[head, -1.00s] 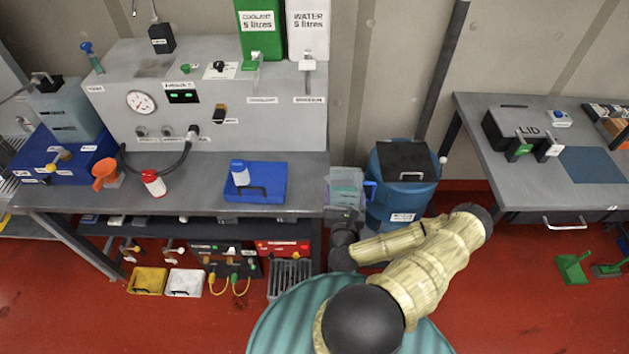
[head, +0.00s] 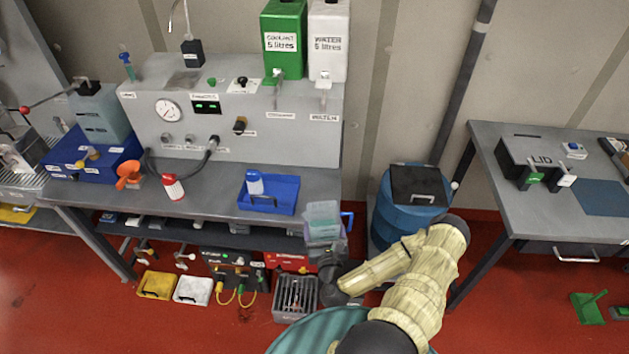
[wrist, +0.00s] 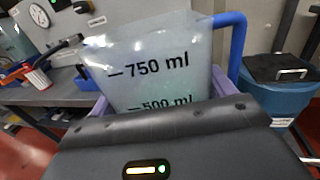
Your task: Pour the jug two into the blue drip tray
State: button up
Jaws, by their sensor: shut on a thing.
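My gripper (head: 324,240) is shut on a translucent jug (head: 322,213) with a blue handle, held upright off the bench's right end. In the wrist view the jug (wrist: 155,65) shows 750 ml and 500 ml marks, its blue handle on the right, and purple finger pads on both sides. No number naming the jug is readable, and its fill level is unclear. A shallow blue tray (head: 285,208) lies on the bench just left of the jug. A white bottle with a blue cap (head: 254,183) stands in it.
A grey panel unit (head: 225,130) rises behind the tray. A blue drum (head: 410,215) stands right of the jug. A metal crate (head: 294,300) sits on the floor below.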

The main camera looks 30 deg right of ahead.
jog(key=w+a+f+n+y+b, duration=0.1)
jog(key=a+f+n+y, duration=0.1)
jog(key=a, duration=0.4)
jog(key=w+a+f+n+t+y+b, duration=0.1)
jog(key=a+f+y+b, duration=0.1)
jog(key=a, duration=0.5)
jog(key=shift+w+a+f+n+y+b, duration=0.2)
jog(key=shift+f+n+y+b, duration=0.15)
jog(key=shift+f+y, duration=0.4)
jog(key=shift+r, duration=0.15)
jog(key=shift+a, duration=0.1)
